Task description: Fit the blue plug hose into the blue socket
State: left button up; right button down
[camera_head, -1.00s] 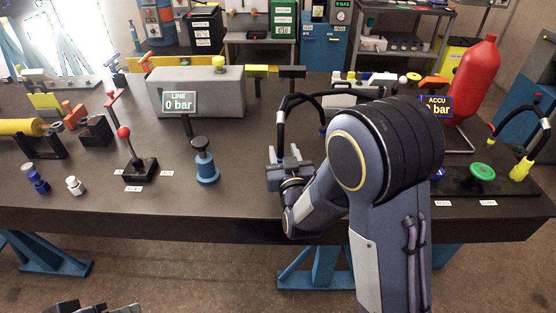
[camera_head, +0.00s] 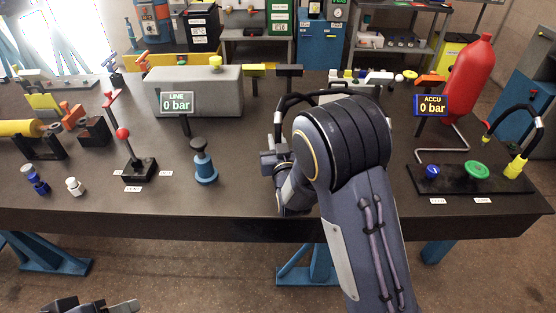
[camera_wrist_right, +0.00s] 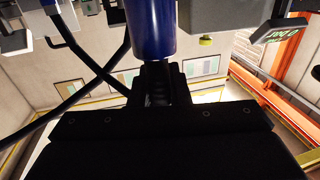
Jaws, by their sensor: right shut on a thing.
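My right gripper (camera_head: 274,163) is beside the middle of the bench, largely hidden by my own forearm in the head view. In the right wrist view its jaws (camera_wrist_right: 157,88) are shut on a blue cylinder (camera_wrist_right: 152,28), which appears to be the blue plug. A black hose (camera_head: 279,118) arches up behind the gripper in the head view. I cannot pick out the blue socket for certain; my arm covers part of the bench. My left gripper (camera_head: 95,306) is cut off at the bottom edge, away from the bench, and its opening is unclear.
A blue pump-like post (camera_head: 203,162) and a red-knobbed lever (camera_head: 130,150) stand to the left. To the right are a dark plate (camera_head: 460,186) with blue and green knobs, and a red cylinder (camera_head: 470,80).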

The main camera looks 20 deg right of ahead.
aim_at(278, 135)
jog(key=shift+r, duration=0.15)
dwell(0.3)
jog(key=shift+r, duration=0.25)
jog(key=r, duration=0.3)
jog(key=shift+s+a+r, duration=0.1)
jog(key=shift+s+r, duration=0.15)
jog(key=shift+s, duration=0.1)
jog(key=s+a+r, duration=0.1)
jog(key=s+r, duration=0.3)
jog(key=s, duration=0.2)
jog(key=s+r+p, duration=0.1)
jog(key=s+r, duration=0.3)
jog(key=s, duration=0.3)
jog(key=shift+a+r, duration=0.35)
jog(key=shift+r, duration=0.05)
